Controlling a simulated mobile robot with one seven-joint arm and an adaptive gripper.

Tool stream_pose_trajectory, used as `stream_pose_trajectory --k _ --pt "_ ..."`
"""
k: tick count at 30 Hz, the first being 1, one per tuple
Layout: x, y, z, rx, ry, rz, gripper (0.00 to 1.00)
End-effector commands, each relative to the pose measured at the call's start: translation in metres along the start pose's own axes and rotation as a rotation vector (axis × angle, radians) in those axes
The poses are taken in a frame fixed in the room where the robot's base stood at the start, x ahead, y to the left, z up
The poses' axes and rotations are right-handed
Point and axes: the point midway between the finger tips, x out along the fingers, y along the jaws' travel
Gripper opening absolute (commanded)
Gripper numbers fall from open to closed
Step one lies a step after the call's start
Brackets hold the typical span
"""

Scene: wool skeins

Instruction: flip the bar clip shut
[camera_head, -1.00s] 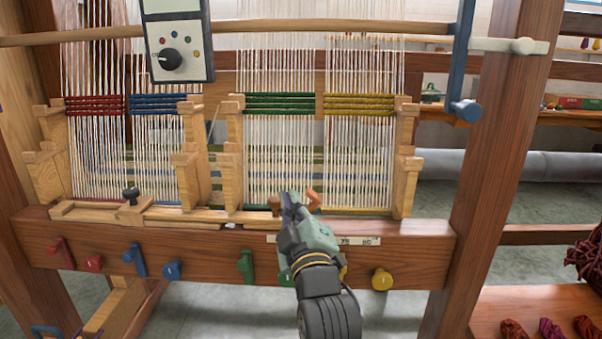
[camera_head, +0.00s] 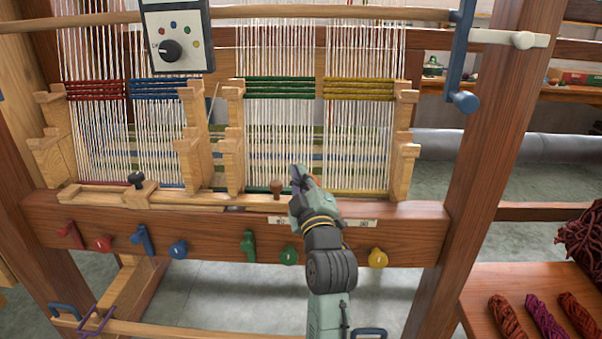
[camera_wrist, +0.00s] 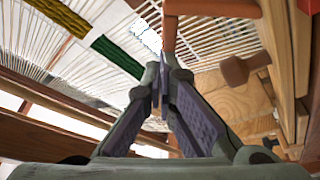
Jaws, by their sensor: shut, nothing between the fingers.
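My gripper (camera_head: 298,172) is shut and empty, at the front beam of the loom below the green and yellow bands. In the wrist view, its fingers (camera_wrist: 163,88) come together just below an orange, L-shaped piece (camera_wrist: 212,8), which looks like the bar clip. One arm of this piece points down towards the fingertips; I cannot tell whether they touch. In the head view my gripper mostly hides it. A brown round-headed peg (camera_head: 277,187) stands just left of my gripper, and also shows in the wrist view (camera_wrist: 234,70).
The front beam (camera_head: 215,232) carries several coloured pegs, including a yellow knob (camera_head: 377,258). Wooden posts (camera_head: 233,140) and warp threads rise behind it. A black knob (camera_head: 136,180) sits on the left rail. A control box (camera_head: 176,45) hangs above. Wool skeins (camera_head: 545,318) lie at right.

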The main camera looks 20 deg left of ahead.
Motion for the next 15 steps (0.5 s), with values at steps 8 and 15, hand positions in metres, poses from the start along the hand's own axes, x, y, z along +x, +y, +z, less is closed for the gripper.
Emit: stream_pose_trajectory --k 8,15 --pt "-0.0002 0.0001 0.0002 0.005 0.0 0.002 0.0" --pt "-0.0011 0.0025 0.0032 0.051 -0.001 0.017 0.0"
